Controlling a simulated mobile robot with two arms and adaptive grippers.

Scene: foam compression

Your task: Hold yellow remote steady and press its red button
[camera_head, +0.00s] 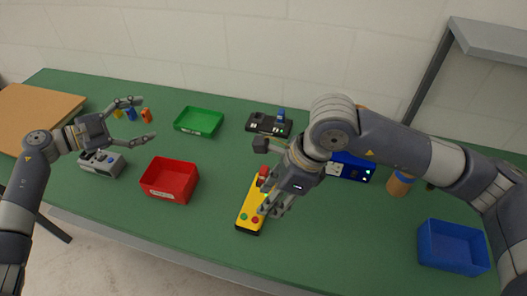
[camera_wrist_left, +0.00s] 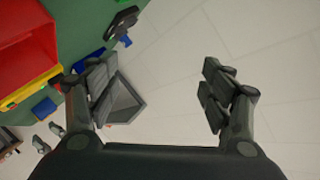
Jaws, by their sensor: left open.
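The yellow remote (camera_head: 248,211) lies on the green table, its black end towards the front edge. A green button and a red button (camera_head: 255,219) show near that end, and a red piece (camera_head: 264,172) stands at its far end. My right gripper (camera_head: 272,207) is low over the remote's right side, its fingers partly covering it. I cannot tell whether they grip it. My left gripper (camera_head: 146,119) is open and empty, well left of the remote above the table; its spread fingers also show in the left wrist view (camera_wrist_left: 160,82).
A red bin (camera_head: 168,194) stands between my left gripper and the remote. A green tray (camera_head: 198,132), a black device (camera_head: 268,124) and a blue device (camera_head: 352,168) are farther back. A grey box (camera_head: 101,166) is at left, a blue bin (camera_head: 452,267) at right.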

